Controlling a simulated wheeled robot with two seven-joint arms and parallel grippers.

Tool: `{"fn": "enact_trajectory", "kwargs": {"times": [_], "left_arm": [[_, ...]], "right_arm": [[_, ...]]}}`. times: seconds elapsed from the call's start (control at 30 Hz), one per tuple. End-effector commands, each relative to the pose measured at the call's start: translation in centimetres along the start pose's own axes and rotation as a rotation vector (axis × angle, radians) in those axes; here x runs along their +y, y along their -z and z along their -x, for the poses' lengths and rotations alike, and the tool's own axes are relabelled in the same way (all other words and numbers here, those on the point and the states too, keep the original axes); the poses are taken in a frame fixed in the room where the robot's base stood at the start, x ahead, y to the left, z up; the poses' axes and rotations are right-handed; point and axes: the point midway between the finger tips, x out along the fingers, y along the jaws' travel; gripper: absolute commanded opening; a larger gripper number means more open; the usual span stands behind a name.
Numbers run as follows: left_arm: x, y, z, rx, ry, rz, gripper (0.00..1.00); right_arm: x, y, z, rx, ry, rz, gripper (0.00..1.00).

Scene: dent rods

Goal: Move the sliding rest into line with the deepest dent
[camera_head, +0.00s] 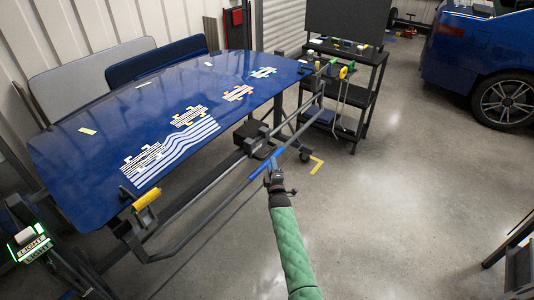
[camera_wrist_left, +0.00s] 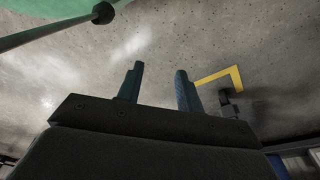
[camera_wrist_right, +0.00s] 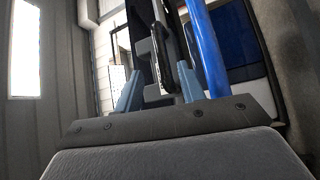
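The blue panel (camera_head: 100,165) lies on a stand in the head view. Several striped patches sit along its near side, the largest with wavy white lines (camera_head: 185,148); which dent is deepest I cannot tell. A dark block, apparently the sliding rest (camera_head: 254,141), sits on the rail below the panel's near edge, around its middle. My right gripper (camera_head: 273,170) is beside a blue grip (camera_head: 262,162) on a long bar. In the right wrist view its fingers (camera_wrist_right: 157,88) are apart, with the blue bar (camera_wrist_right: 207,50) beside the right finger. My left gripper (camera_wrist_left: 159,85) is open and empty above the floor.
A yellow handle (camera_head: 146,200) is at the stand's near left end. A black cart (camera_head: 350,95) with tools stands beyond the panel's right end. A blue car (camera_head: 478,55) is at the far right. The floor right of the stand is mostly clear, with a yellow corner mark (camera_head: 317,166).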

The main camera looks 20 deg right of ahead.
Motion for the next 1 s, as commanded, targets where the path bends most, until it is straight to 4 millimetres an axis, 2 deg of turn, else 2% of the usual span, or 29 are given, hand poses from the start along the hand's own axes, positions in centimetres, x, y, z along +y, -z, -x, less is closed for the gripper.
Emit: {"fn": "enact_trajectory", "kwargs": {"times": [0.1,0.27,0.37,0.7,1.0], "left_arm": [[0.4,-0.2,0.1,-0.001,-0.004,0.001,0.36],[-0.5,0.1,0.2,0.014,0.005,-0.003,0.36],[-2.2,-0.6,-1.1,0.012,0.022,-0.013,0.36],[-2.6,-2.7,-3.1,0.027,0.027,-0.019,0.36],[-2.8,-3.6,-3.8,0.032,0.029,-0.021,0.36]], "right_arm": [[0.0,0.1,-0.1,0.0,0.001,0.041,0.4],[0.1,0.1,-1.1,0.001,0.003,0.047,0.4],[0.2,0.1,-2.4,0.001,0.002,0.046,0.4],[0.1,0.1,-6.5,0.001,0.003,0.044,0.4],[-0.1,0.0,-7.8,0.0,0.003,0.044,0.4]]}}
